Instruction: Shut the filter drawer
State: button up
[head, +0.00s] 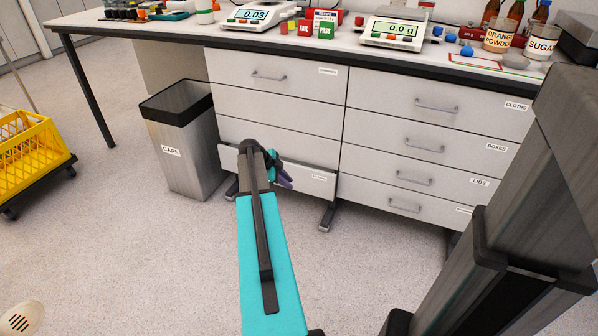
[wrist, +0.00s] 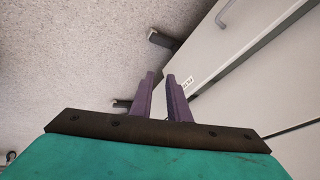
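The lowest drawer (head: 315,185) of the left column stands out from the cabinet. Its label is too small to read, so I cannot confirm that it is the filter drawer. My arm hides part of its front. In the wrist view a pale drawer front with a small label (wrist: 187,82) lies just right of the fingers. My gripper (head: 286,178) is low in front of the standing-out drawer. In the wrist view its two purple fingers (wrist: 160,92) have a narrow gap and nothing between them. I cannot tell whether they touch the drawer.
The other drawers (head: 270,100) look flush. A metal bin labelled CAPS (head: 182,150) stands left of the cabinet. A yellow crate (head: 30,150) is on a dolly at far left. The worktop (head: 215,32) carries scales and bottles. The floor before the cabinet is clear.

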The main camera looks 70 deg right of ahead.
jog(key=w+a+f+n+y, duration=0.1)
jog(key=w+a+f+n, duration=0.5)
jog(key=a, duration=0.7)
jog(key=w+a+f+n+t+y, duration=0.15)
jog(key=a+f+n, duration=0.45)
jog(key=a, duration=0.6)
jog(key=w+a+f+n+y, duration=0.1)
jog(key=w+a+f+n, duration=0.3)
jog(key=a+f, duration=0.65)
jog(key=s+a+f+n, duration=0.2)
jog(key=s+a+n, duration=0.3)
jog(key=a, duration=0.6)
jog(key=s+a+f+n+g+y, duration=0.1)
jog(key=s+a+n, duration=0.4)
jog(key=a, duration=0.6)
jog(key=s+a+f+n+g+y, duration=0.1)
jog(key=s+a+n, duration=0.5)
jog(key=a, duration=0.6)
jog(key=shift+x, duration=0.95)
